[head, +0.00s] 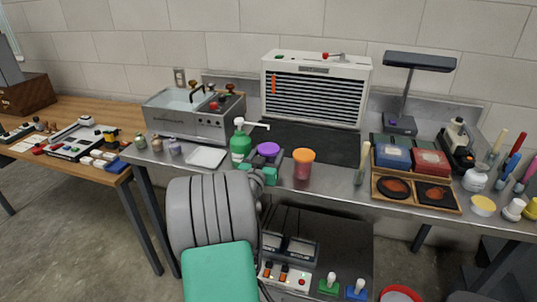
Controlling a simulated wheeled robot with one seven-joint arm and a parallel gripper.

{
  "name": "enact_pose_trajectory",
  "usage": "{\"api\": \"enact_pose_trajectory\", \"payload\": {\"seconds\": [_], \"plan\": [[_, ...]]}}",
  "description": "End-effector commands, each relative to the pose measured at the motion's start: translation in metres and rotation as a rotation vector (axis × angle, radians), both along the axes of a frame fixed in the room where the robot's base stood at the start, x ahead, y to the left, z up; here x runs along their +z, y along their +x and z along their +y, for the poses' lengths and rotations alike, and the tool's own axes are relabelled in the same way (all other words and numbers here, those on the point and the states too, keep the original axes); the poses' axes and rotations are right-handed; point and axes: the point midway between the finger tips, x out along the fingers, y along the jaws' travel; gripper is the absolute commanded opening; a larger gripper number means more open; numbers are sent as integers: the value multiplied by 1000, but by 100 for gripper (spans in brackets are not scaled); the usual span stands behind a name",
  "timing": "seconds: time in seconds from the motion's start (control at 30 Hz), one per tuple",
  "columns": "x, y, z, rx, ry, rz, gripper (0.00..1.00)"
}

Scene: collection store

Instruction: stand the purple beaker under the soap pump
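The green soap pump bottle (240,145) stands upright on the metal bench, its white spout pointing right. A round purple-topped thing, which looks like the purple beaker (268,149), is just right of the bottle, close to the spout's end and lower in the picture. My gripper (263,175), with teal fingers, is right in front of the beaker and covers its lower part. Whether the fingers touch or hold the beaker, and whether it rests on the bench, I cannot tell. My arm hides the bench front below.
A red jar with an orange top (303,163) stands close on the right. A white tray (206,157) lies left of the bottle, before a metal sink unit (190,120). A dark mat (330,143) lies behind. A wooden tray (415,192) is farther right.

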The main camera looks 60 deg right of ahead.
Motion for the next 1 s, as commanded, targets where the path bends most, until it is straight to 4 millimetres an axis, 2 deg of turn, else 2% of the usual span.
{"api": "enact_pose_trajectory", "payload": {"seconds": [0.37,0.47,0.7,0.8,1.0], "plan": [[3,0,4,2,1,0,68],[1,-2,23,4,1,0,68],[1,-11,85,6,-1,0,68],[2,-14,104,6,-1,-1,68],[2,-19,119,1,0,-1,68]]}}
